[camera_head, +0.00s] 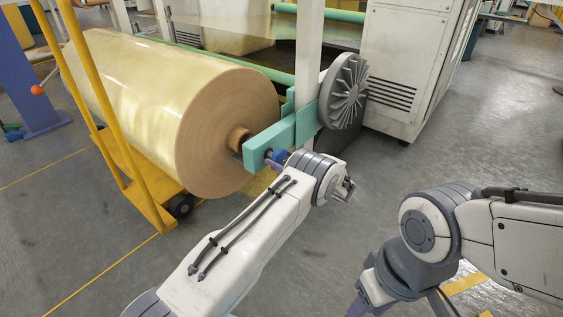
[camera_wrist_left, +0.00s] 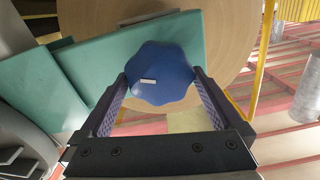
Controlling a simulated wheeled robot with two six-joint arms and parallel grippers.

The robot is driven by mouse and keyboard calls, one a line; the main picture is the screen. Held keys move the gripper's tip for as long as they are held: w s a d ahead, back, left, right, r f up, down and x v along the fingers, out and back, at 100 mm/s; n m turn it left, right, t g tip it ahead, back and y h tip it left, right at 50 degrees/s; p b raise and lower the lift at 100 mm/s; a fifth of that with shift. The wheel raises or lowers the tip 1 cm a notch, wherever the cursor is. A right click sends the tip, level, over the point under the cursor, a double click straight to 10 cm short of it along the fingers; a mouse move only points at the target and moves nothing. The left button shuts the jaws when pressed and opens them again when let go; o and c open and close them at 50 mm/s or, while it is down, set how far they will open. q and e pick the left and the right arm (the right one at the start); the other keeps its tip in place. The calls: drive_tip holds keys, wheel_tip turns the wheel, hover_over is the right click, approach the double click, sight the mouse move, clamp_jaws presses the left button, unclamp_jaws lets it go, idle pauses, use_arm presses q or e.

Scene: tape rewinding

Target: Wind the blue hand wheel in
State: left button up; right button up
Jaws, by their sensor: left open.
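The blue hand wheel (camera_wrist_left: 162,75) is a lobed knob with a small pale mark, set at the teal arm (camera_wrist_left: 120,60) in front of the film roll's end. In the head view the wheel (camera_head: 279,157) is a small blue patch, partly hidden by my left wrist. My left gripper (camera_wrist_left: 160,84) is open, with one finger on each side of the wheel. Whether the fingers touch it I cannot tell. My right gripper (camera_head: 360,302) hangs low at the bottom edge of the head view, its fingers mostly cut off.
The large film roll (camera_head: 160,100) rests at the left, beside yellow cart bars (camera_head: 88,85). A grey finned disc (camera_head: 346,92) stands on the teal bracket, close to my left wrist. A white cabinet (camera_head: 410,60) is behind. Grey floor (camera_head: 440,150) is clear at the right.

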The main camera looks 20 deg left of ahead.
use_arm(q)
drive_tip(key=c, duration=1)
drive_tip(key=shift+m, duration=0.3)
